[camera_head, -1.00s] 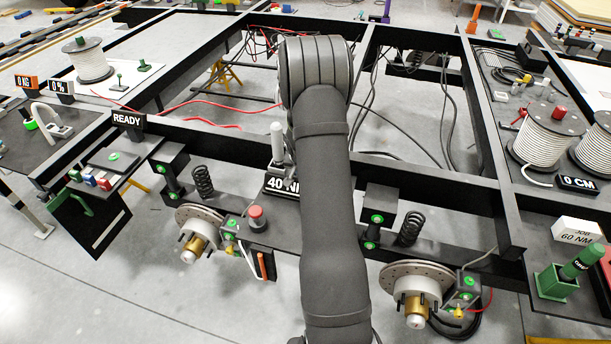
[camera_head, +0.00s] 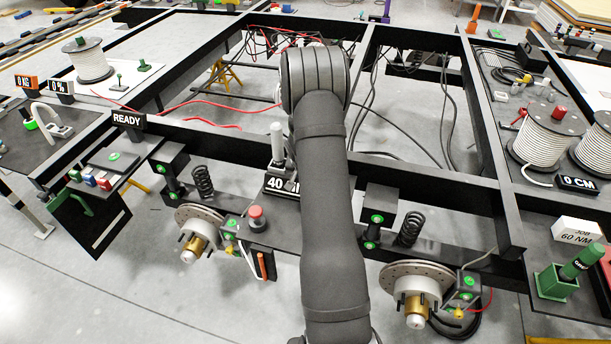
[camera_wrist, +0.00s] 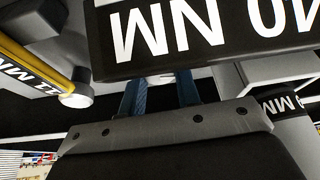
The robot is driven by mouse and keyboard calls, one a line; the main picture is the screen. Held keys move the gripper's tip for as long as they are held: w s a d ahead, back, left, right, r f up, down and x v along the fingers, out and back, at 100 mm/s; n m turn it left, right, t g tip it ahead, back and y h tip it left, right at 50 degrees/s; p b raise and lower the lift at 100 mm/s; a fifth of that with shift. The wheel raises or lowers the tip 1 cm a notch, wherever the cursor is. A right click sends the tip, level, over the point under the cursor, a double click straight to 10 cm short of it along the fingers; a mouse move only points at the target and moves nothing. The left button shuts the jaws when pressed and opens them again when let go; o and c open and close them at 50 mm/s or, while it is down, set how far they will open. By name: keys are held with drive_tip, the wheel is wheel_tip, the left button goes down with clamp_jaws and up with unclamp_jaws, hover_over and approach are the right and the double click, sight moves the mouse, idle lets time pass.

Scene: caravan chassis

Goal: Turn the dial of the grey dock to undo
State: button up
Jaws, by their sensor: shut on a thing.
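The grey dock stands on the frame near the middle of the head view, mostly behind my arm. A grey upright post (camera_head: 277,143) and a black sign (camera_head: 283,186) reading 40, its right end covered, show beside my arm. The dial cannot be made out in the head view. My gripper is hidden there behind my arm. In the wrist view my gripper (camera_wrist: 161,84) has two blue fingers, shut on a small pale part between them, partly hidden under a large black sign (camera_wrist: 200,32) with white letters. I cannot tell how far the dial is turned.
In the wrist view a yellow-edged sign (camera_wrist: 38,72) is at left and another black NM sign (camera_wrist: 287,105) at right, both near the gripper. In the head view, brake hubs (camera_head: 199,226) (camera_head: 418,284) stand either side of my arm. A READY sign (camera_head: 127,120) is at left.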

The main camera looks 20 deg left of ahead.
drive_tip(key=shift+n+y, duration=0.3)
drive_tip(key=shift+n, duration=0.4)
drive_tip(key=o, duration=1)
drive_tip(key=v, duration=1.7)
drive_tip(key=shift+r, duration=0.25)
drive_tip(key=shift+w, duration=0.1)
